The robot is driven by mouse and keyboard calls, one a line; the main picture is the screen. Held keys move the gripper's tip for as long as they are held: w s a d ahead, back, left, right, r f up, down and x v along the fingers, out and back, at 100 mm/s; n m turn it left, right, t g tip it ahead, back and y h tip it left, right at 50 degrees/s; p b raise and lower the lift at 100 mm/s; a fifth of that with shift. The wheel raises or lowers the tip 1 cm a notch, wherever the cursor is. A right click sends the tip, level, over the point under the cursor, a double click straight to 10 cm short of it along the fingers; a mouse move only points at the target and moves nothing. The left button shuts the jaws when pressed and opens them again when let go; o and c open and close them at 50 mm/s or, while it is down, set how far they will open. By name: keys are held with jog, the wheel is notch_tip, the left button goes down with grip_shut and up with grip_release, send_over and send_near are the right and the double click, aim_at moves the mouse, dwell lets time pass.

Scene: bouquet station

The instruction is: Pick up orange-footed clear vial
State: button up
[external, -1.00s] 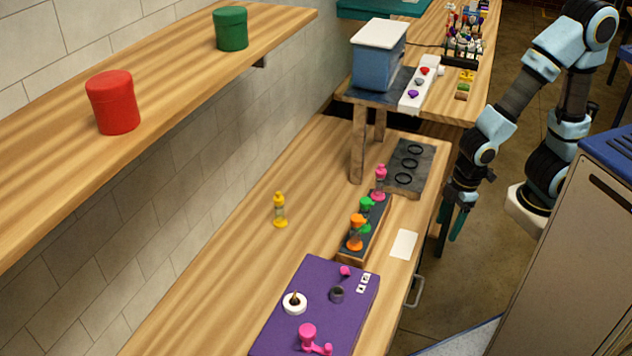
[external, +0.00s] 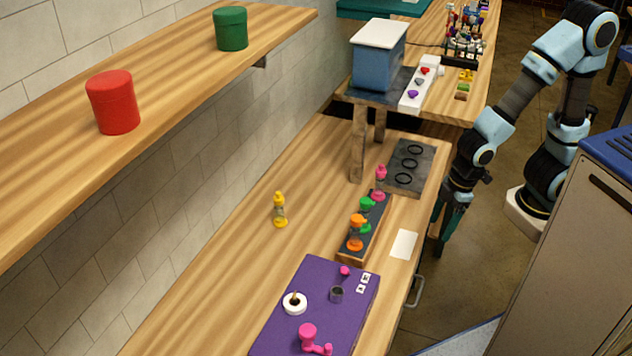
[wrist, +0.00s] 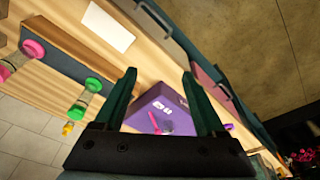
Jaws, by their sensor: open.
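The orange-footed clear vial (external: 356,232) has an orange cap and stands upright at the near end of a dark-topped wooden rack (external: 372,234). A green-footed vial (external: 365,214) and a pink-footed vial (external: 379,183) stand farther back in the same row. My gripper (external: 445,226) is open and empty, fingers down, beyond the table's right edge and to the right of the rack. In the wrist view, my gripper's open fingers (wrist: 158,76) frame the purple mat. The green vial (wrist: 85,98) and pink vial (wrist: 20,60) show there at left; I cannot see the orange vial there.
A yellow vial (external: 280,210) stands alone left of the rack. A white card (external: 404,244) lies between rack and table edge. A purple mat (external: 290,322) with small items lies nearer. A dark plate with rings (external: 424,172) lies behind. A drawer handle (external: 416,292) juts out.

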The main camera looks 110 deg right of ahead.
jog(key=w+d+r+m+t+h+b, duration=0.25)
jog(key=w+d+t+b, duration=0.95)
jog(key=b, duration=1.4)
jog(key=g+b, duration=0.1)
jog(key=b, duration=0.6)
send_near(352, 230)
jog(key=shift+n+h, duration=0.25)
jog(key=shift+n, duration=0.2)
jog(key=w+f, duration=0.1)
jog(key=w+d+f, duration=0.1)
jog(key=w, duration=0.1)
jog(key=shift+w+d+f, duration=0.3)
jog(key=shift+f, duration=0.1)
jog(key=shift+b+x, duration=0.7)
jog(key=shift+x, duration=0.25)
jog(key=b+x, duration=0.2)
jog(key=x, duration=0.2)
jog(key=shift+w+f, duration=0.1)
jog(key=shift+w, duration=0.1)
jog(key=shift+w+d+b, duration=0.2)
jog(key=shift+w+b, duration=0.1)
jog(key=shift+w, duration=0.2)
jog(key=shift+c, duration=0.3)
grip_shut()
